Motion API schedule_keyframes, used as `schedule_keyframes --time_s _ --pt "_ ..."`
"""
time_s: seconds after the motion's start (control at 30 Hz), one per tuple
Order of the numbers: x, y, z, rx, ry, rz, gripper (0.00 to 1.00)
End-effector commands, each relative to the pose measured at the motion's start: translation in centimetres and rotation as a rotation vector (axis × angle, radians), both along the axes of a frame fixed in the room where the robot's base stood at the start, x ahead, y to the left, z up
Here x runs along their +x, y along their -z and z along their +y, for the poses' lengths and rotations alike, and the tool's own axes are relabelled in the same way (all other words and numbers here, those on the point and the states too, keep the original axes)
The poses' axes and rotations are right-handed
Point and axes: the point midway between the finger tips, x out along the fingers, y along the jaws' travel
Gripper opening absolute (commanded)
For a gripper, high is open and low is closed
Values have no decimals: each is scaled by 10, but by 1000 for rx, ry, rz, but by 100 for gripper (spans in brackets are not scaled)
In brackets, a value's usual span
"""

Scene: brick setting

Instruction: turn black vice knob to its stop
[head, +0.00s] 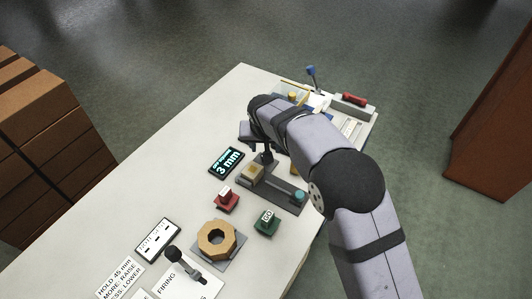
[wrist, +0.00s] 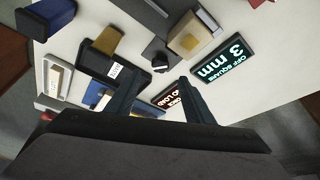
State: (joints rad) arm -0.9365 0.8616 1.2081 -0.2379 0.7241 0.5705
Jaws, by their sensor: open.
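The vice (head: 281,190) is a grey block on the white bench in the head view, with a tan block (head: 253,172) in it. A dark upright part beside the tan block looks like the black knob (head: 265,157). In the wrist view a black rounded part, likely the same knob (wrist: 153,51), sits left of the tan block (wrist: 188,41). My gripper (wrist: 161,78) is open, its two dark fingers apart with nothing between them. The knob shows just beyond the fingertips, and I cannot tell whether they touch it. In the head view my arm mostly hides the gripper.
A display (head: 226,161) reading 3 mm off square lies left of the vice. Red (head: 227,202) and green (head: 267,223) buttons, an octagonal tan ring (head: 216,239) and a black-balled lever (head: 173,254) stand nearer. Trays and a red-handled item (head: 354,99) crowd the far end. The bench's left side is clear.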

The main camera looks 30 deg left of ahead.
Motion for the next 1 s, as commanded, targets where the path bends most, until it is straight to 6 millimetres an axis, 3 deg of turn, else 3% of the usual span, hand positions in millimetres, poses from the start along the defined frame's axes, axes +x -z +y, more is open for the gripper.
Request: schedule_keyframes --time_s 0.27,0.7,1.0 --pt "4 12 2 -2 0 1 48" --pt "20 57 12 -1 -2 0 48" --pt "24 68 14 0 -2 0 48"
